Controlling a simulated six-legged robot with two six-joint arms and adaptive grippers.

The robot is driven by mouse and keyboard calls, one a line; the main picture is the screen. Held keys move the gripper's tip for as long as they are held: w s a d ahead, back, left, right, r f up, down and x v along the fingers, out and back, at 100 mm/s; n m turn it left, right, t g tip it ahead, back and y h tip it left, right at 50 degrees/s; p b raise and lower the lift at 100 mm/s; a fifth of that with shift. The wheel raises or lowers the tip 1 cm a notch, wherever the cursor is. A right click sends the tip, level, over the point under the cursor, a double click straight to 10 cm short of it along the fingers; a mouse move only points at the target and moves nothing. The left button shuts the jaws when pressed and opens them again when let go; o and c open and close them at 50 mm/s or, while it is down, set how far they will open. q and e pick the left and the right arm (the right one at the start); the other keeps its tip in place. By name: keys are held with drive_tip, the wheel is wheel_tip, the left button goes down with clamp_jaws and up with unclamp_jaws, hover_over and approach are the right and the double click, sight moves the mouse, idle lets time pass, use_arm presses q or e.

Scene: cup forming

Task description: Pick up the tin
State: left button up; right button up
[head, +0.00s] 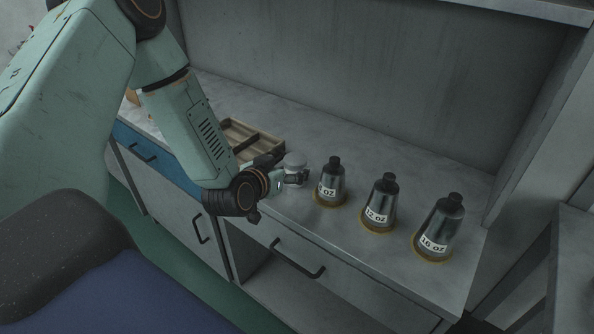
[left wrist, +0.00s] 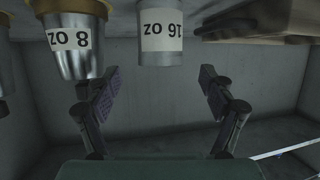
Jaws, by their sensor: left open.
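A pale cylindrical tin (head: 295,160) stands on the counter, just beyond my left gripper and partly hidden by it in the head view. In the left wrist view, which is upside down, the tin (left wrist: 162,42) carries a white "16 oz" label. My left gripper (head: 285,171) is open at the tin's near side. In the left wrist view the spread fingers (left wrist: 160,78) point toward the tin, with nothing held between them. Whether a finger touches the tin cannot be told. My right gripper is not in view.
Metal cup formers on yellow bases stand to the right: one marked 8 oz (head: 331,184), one marked 12 oz (head: 380,204) and one marked 16 oz (head: 440,230). A wooden divided tray (head: 252,136) lies behind and left. A back wall (head: 370,75) closes the counter.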

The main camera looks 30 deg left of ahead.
sight(295, 163)
use_arm(q)
drive_tip(key=x, duration=0.2)
drive_tip(key=b+x, duration=0.1)
drive_tip(key=x, duration=0.2)
drive_tip(key=shift+a+f, duration=0.15)
drive_tip(key=shift+f, duration=0.3)
drive_tip(key=shift+w+f, duration=0.1)
drive_tip(key=shift+w, duration=0.1)
drive_tip(key=shift+d+r, duration=0.2)
drive_tip(key=shift+r, duration=0.05)
drive_tip(key=shift+w+a+f, duration=0.15)
drive_tip(key=shift+a+f, duration=0.05)
drive_tip(key=c, duration=0.4)
drive_tip(key=shift+d+r, duration=0.15)
drive_tip(key=c, duration=1)
drive_tip(key=shift+o, duration=0.2)
